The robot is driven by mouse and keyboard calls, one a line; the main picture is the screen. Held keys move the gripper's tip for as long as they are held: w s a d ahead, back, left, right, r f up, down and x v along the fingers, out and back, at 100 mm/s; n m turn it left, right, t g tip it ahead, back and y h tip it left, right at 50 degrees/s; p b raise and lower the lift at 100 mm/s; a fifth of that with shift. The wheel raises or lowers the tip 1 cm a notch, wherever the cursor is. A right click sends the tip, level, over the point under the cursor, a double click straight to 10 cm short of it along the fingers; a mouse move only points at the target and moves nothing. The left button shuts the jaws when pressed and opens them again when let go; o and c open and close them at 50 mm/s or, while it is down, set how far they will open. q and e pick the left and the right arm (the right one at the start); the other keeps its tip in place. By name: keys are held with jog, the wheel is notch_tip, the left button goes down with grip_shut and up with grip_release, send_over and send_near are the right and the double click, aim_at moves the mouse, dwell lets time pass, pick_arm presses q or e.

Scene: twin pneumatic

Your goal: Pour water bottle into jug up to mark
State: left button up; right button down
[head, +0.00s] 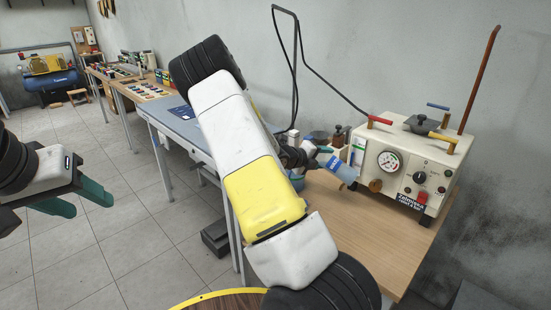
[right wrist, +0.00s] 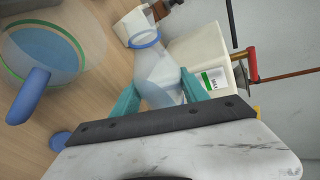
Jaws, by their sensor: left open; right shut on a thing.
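My right gripper (right wrist: 157,98) is shut on a translucent bottle (right wrist: 160,72) with a blue ring at its neck. In the head view the bottle (head: 341,169) looks tilted, above the wooden bench in front of the machine. The jug (right wrist: 97,40) is at the upper left of the right wrist view, apart from the bottle. It is clear, with a blue handle, a green band and blue inside; I cannot tell the water level. In the head view my right arm hides most of the jug. My left gripper (head: 88,198) is open and empty over the floor at the left.
A cream machine (head: 405,165) with a gauge and knobs stands on the wooden bench (head: 350,232). A blue cap-like piece (right wrist: 60,141) lies near the jug. A blue-topped table (head: 180,122) and a long bench with small parts run along the wall. The floor at left is clear.

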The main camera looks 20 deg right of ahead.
jog(key=shift+f, duration=0.25)
dwell(0.6)
jog(key=shift+w+a+r+n+g+h+p, duration=0.3)
jog(key=shift+w+r+n+h+p, duration=0.15)
jog(key=shift+r+n, duration=0.25)
dwell(1.8)
jog(key=shift+r+n+g+h+p, duration=0.3)
jog(key=shift+r+n+h+p, duration=0.2)
jog(key=shift+r+n, duration=0.2)
dwell(2.7)
